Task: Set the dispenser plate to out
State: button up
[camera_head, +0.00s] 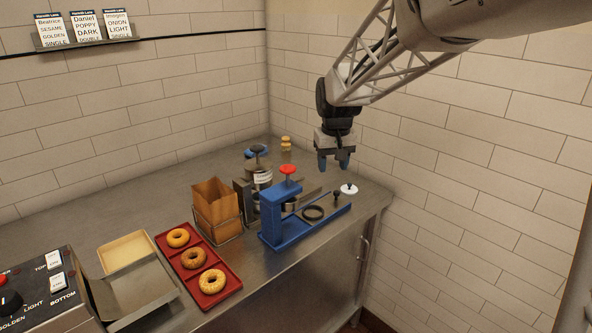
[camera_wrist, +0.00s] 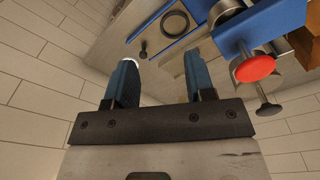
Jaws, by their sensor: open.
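The blue dispenser (camera_head: 270,220) stands near the counter's right end, with a red knob (camera_head: 288,170) on top. A flat plate with a dark ring (camera_head: 313,213) lies along its low blue base, and the ring also shows in the wrist view (camera_wrist: 174,24). A small black peg (camera_head: 336,197) and a white knob (camera_head: 349,189) stand toward the base's right end. I cannot tell the plate's exact setting. My gripper (camera_head: 334,165) is open and empty, pointing down above and behind the base's right end. In the wrist view its left finger partly hides the white knob (camera_wrist: 131,63).
A metal device (camera_head: 262,178) with a dark knob stands behind the dispenser. A paper bag (camera_head: 215,207) in a wire holder is left of it. A red tray (camera_head: 228,276) holds three bagels. A control box (camera_head: 45,298) is at front left. The tiled wall is close behind my gripper.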

jog(key=shift+n+g, duration=0.5)
jog(key=shift+n, duration=0.4)
jog(key=w+a+f, duration=0.4)
jog(key=w, duration=0.2)
jog(key=w+a+f, duration=0.4)
jog(key=w+a, duration=0.1)
jog(key=w, duration=0.2)
jog(key=w+a+f, duration=0.4)
jog(key=w+f, duration=0.1)
jog(key=w, duration=0.1)
jog(key=shift+w+a, duration=0.3)
jog(key=shift+w, duration=0.05)
jog(key=shift+f, duration=0.15)
jog(key=shift+f, duration=3.8)
grip_shut()
